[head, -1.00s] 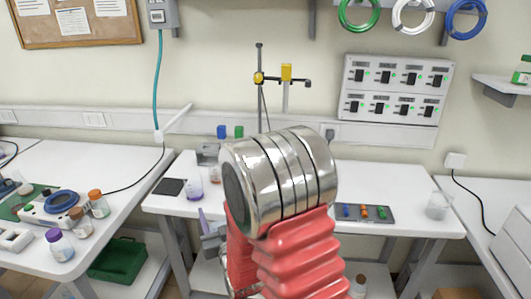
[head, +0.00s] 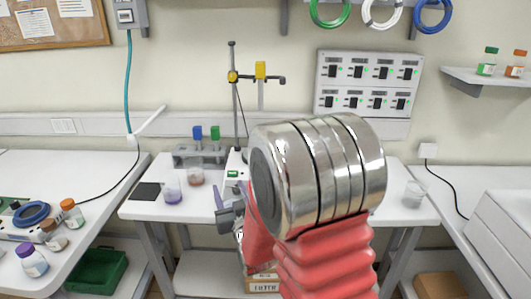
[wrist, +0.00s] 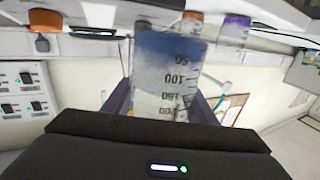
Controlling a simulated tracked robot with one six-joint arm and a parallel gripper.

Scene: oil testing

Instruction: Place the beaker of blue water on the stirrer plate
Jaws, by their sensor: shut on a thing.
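The beaker of blue water (wrist: 168,75) fills the middle of the wrist view, appearing upside down with blue liquid towards the top and dark volume marks on clear glass. My gripper (wrist: 166,100) is shut on it, with a dark finger on either side. In the head view my gripper (head: 228,213) shows only partly left of my arm, in front of the middle table; the beaker is mostly hidden there. The stirrer plate (head: 234,167), a white device with a green display at the stand, is partly hidden behind my arm.
A purple-liquid beaker (head: 172,191), a reddish-liquid beaker (head: 196,176) and a black pad (head: 145,191) are on the middle table's left. A thin stand (head: 236,110) rises at the stirrer. An empty-looking beaker (head: 414,193) stands at the right.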

